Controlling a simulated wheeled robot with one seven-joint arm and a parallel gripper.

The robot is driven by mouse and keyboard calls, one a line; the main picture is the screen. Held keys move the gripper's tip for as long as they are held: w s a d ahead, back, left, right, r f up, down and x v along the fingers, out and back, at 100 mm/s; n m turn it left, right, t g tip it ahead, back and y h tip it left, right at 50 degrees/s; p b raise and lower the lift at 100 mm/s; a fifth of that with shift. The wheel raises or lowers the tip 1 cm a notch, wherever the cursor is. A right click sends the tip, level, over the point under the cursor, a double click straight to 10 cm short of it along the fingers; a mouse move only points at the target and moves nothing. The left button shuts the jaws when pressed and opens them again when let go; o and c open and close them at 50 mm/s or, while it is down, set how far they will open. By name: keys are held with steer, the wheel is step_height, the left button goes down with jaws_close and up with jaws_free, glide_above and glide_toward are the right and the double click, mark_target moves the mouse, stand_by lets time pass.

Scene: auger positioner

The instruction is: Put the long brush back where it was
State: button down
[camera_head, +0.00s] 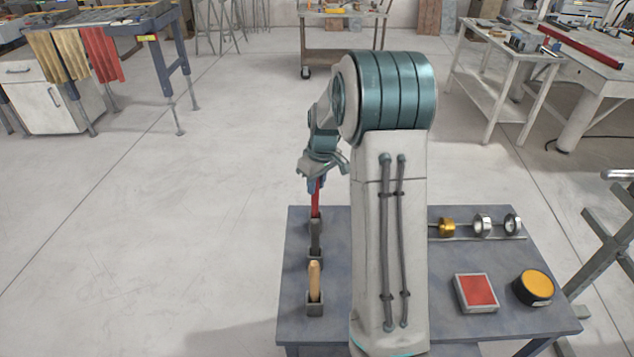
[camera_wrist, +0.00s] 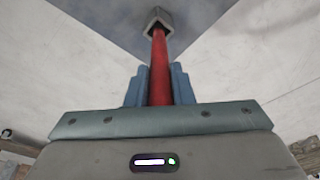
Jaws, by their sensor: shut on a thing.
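The long brush shows as a red handle (camera_head: 316,200) at the back left of the table; it also shows in the wrist view (camera_wrist: 159,70). My gripper (camera_head: 317,185) is above the table's back left corner, with its blue fingers (camera_wrist: 159,90) shut on the red handle. The far end of the handle meets a grey square holder (camera_wrist: 158,17) in the wrist view. In the head view the handle stands nearly upright over the rearmost holder (camera_head: 315,225). I cannot tell how deep it sits. The brush head is hidden.
A dark-handled tool (camera_head: 315,240) and a wooden-handled one (camera_head: 314,275) stand in the row in front. The table (camera_head: 450,330) also bears a red-topped box (camera_head: 476,292), a yellow-topped round tin (camera_head: 534,288) and rings on a rail (camera_head: 482,224). Floor to the left is clear.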

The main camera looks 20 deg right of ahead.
steer(key=c, duration=1.3)
jaws_free()
steer(key=shift+f, duration=0.1)
steer(key=shift+o, duration=0.2)
step_height(320, 180, up, 12)
steer(key=s, duration=0.2)
steer(key=s+a+r+m, duration=0.25)
steer(key=s+a, duration=0.45)
steer(key=s, duration=0.4)
steer(key=s+a+f+m, duration=0.1)
steer(key=s+a, duration=0.1)
steer(key=s, duration=0.5)
steer(key=s+a+f+m+t, duration=0.1)
steer(key=s+a+f, duration=0.1)
steer(key=s, duration=0.6)
steer(key=shift+a+h, duration=0.35)
steer(key=shift+h, duration=0.05)
